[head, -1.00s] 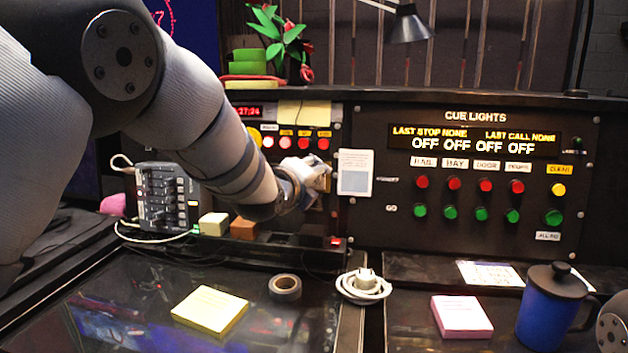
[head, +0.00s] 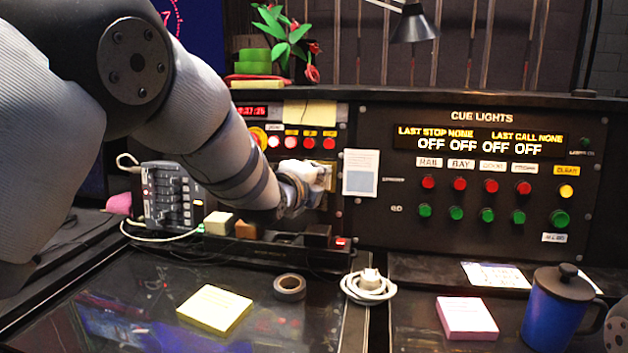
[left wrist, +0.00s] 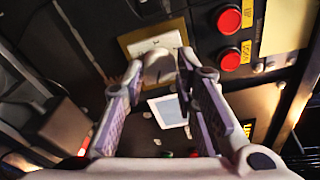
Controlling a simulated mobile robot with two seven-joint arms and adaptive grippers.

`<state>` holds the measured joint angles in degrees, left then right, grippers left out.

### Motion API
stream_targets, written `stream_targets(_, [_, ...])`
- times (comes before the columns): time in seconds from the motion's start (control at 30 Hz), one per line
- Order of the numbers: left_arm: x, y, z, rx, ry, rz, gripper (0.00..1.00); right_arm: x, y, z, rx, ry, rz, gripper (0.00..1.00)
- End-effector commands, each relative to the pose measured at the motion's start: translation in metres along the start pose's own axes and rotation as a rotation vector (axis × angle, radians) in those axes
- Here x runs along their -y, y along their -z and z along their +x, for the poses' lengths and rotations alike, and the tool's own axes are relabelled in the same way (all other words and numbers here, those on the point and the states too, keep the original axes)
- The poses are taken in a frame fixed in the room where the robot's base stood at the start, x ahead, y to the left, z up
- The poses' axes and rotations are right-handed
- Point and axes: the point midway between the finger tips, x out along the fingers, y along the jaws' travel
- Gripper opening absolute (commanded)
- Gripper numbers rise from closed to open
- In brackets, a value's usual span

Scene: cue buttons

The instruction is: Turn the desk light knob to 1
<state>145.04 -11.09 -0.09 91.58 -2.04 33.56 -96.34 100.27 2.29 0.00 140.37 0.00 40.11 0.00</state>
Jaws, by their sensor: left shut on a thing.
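The desk light knob (left wrist: 157,66) is a pale round knob on a white panel with a brass-coloured plate (left wrist: 128,42), seen in the left wrist view. My left gripper (left wrist: 159,72) has a finger on each side of the knob and is shut on it. In the head view my left gripper (head: 318,182) is at the control panel, left of a pale paper card, and hides the knob. The knob's setting marks cannot be read. My right gripper is not in view.
Red buttons (head: 309,143) sit just above my left gripper. The cue lights panel (head: 482,180) stands to the right.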

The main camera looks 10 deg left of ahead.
Motion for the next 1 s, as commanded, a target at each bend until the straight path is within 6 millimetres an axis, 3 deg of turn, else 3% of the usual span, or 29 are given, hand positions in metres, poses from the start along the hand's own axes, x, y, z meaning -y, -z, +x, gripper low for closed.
stream_targets(1.0, [-0.0014, 0.0008, 0.0001, 0.0, 0.125, -0.956, 0.0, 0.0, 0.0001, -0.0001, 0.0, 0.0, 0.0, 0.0])
